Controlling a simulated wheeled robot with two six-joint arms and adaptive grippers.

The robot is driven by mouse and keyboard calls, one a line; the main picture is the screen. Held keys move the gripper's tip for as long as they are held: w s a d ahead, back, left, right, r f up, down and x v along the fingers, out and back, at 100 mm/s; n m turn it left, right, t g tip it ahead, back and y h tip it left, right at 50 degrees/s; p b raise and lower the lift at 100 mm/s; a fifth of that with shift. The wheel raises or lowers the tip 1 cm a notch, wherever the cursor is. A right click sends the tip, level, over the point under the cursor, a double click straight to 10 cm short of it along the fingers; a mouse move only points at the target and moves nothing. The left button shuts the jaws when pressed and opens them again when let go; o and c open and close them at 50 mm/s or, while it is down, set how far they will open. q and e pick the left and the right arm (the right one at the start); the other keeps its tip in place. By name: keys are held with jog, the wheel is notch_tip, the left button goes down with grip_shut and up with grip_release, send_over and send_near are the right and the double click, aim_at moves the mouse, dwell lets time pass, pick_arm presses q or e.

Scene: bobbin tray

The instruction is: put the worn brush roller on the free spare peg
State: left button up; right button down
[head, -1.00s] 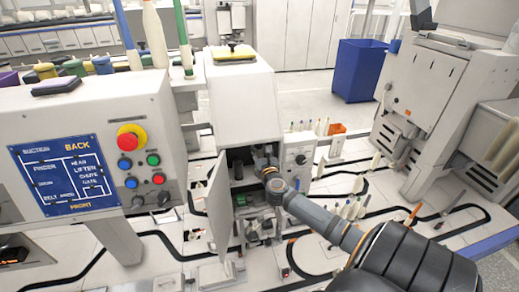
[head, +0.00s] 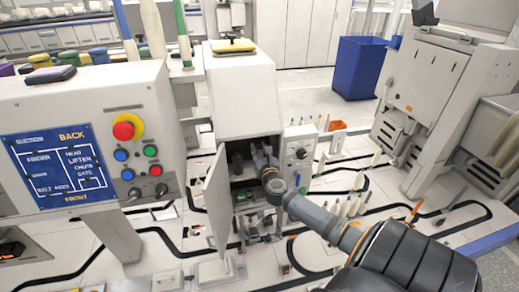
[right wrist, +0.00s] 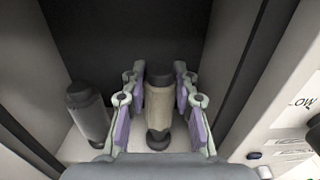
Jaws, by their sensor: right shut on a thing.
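My right gripper (head: 264,158) reaches into the open compartment of the white machine. In the right wrist view my right gripper (right wrist: 160,100) is shut around an upright beige-grey roller (right wrist: 159,104) with dark ends, one finger on each side. I cannot tell whether its lower end touches the compartment floor. A second, greyer roller with a dark cap (right wrist: 88,112) stands to its left, apart from the fingers. That roller also shows dimly in the head view (head: 238,165). A free peg cannot be made out. My left gripper is not in view.
The compartment door (head: 218,205) hangs open on the left of the opening. A grey side wall (right wrist: 232,65) stands close on the right of the gripper. A control panel with an emergency stop (head: 124,129) is at left. Pale cones (head: 350,206) stand at right.

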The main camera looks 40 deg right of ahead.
jog(key=shift+f+b, duration=0.7)
jog(key=shift+f, duration=0.3)
jog(key=c, duration=1)
grip_release()
jog(key=shift+o, duration=0.2)
jog(key=v, duration=1.2)
